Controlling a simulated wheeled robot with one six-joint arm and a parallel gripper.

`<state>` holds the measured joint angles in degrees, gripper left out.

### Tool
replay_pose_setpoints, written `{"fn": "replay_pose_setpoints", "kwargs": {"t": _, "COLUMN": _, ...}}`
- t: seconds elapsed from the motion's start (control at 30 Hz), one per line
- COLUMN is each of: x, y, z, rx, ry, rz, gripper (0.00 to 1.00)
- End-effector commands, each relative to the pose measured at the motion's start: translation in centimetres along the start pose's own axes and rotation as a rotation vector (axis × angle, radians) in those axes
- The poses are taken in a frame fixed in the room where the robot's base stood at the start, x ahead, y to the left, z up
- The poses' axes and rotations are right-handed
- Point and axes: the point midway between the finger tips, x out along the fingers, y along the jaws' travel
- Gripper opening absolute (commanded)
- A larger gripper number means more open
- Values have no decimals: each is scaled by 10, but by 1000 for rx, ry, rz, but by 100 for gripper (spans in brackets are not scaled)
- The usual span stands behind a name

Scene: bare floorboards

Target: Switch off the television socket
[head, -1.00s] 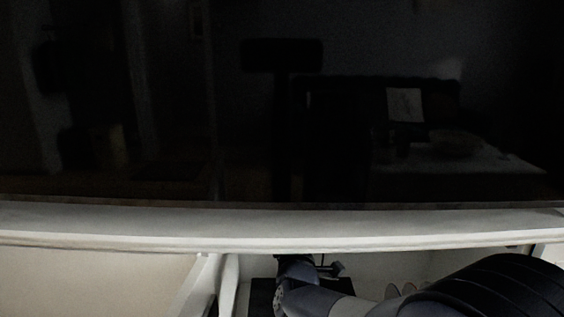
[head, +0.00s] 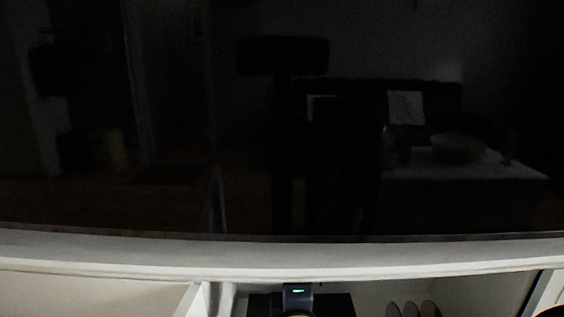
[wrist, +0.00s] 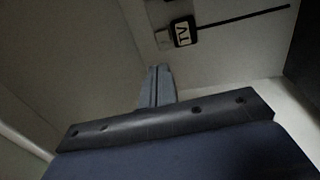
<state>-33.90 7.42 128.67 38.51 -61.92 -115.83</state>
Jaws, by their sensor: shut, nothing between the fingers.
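In the wrist view, a black plug or tag marked "TV" (wrist: 183,32) sits on the pale wall at the top, with a thin dark cord running right from it. A small whitish piece (wrist: 163,40), likely part of the socket, is beside it on the left. No switch state can be read. My gripper (wrist: 155,72) is shut and empty, its narrow fingers pointing up toward the socket, a little below it in the picture. I cannot tell whether they touch the wall. The head view does not show the socket.
A large dark television screen (head: 280,130) fills the head view above a white shelf edge (head: 280,258). Beneath are a black box (head: 338,303), a dark part with a green light and several rounded objects (head: 411,309) to the right. White panels bound the compartment.

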Motion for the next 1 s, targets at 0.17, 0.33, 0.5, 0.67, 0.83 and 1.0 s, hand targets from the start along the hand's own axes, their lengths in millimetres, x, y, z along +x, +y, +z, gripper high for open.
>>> {"fn": "replay_pose_setpoints", "kwargs": {"t": 0.17, "x": -6, "y": 0, "z": 0, "rx": 0, "ry": 1, "rz": 0, "gripper": 0}}
{"fn": "replay_pose_setpoints", "kwargs": {"t": 0.33, "x": -6, "y": 0, "z": 0, "rx": 0, "ry": 0, "rz": 0, "gripper": 0}}
{"fn": "replay_pose_setpoints", "kwargs": {"t": 0.5, "x": -5, "y": -1, "z": 0, "rx": 0, "ry": 0, "rz": 0, "gripper": 0}}
{"fn": "replay_pose_setpoints", "kwargs": {"t": 0.67, "x": 9, "y": -2, "z": 1, "rx": 0, "ry": -3, "rz": 2, "gripper": 0}}
{"fn": "replay_pose_setpoints", "kwargs": {"t": 0.83, "x": 37, "y": -3, "z": 1, "rx": 0, "ry": -3, "rz": 1, "gripper": 0}}
{"fn": "replay_pose_setpoints", "kwargs": {"t": 1.0, "x": 62, "y": -3, "z": 1, "rx": 0, "ry": -2, "rz": 0, "gripper": 0}}
